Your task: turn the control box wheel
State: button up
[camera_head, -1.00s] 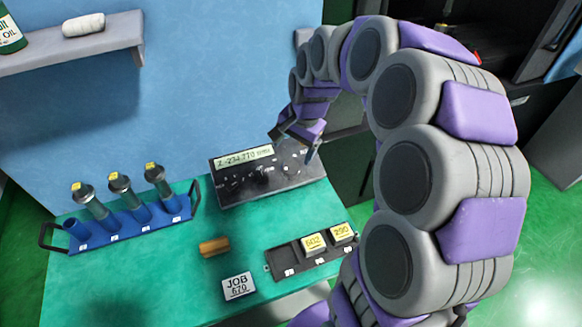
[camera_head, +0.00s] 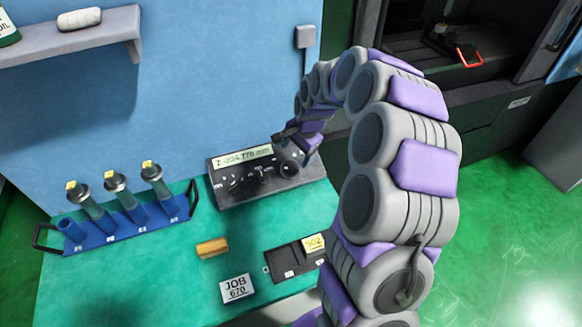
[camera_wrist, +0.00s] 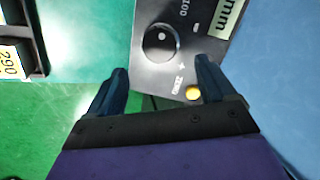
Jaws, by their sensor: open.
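The control box (camera_head: 240,186) is a dark box with a lit display reading "Z -234.770", at the back of the teal table. Its round black wheel (camera_head: 289,168) is at the right end of its face and also shows in the wrist view (camera_wrist: 160,42). My gripper (camera_head: 294,147) is over the right end of the box, close to the wheel. In the wrist view my gripper (camera_wrist: 160,75) is open, its two dark fingers apart. The wheel lies beyond the fingertips, roughly between their lines, and nothing is held.
A blue rack (camera_head: 128,229) with several electrode holders stands at left.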

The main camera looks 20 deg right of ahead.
aim_at(291, 167)
jog(key=b+x, duration=0.1)
jog(key=x, duration=0.7)
jog(key=shift+a+f, duration=0.1)
jog(key=shift+f, duration=0.2)
jog(key=shift+c, duration=0.2)
jog(key=shift+s, duration=0.1)
jog(key=c, duration=1)
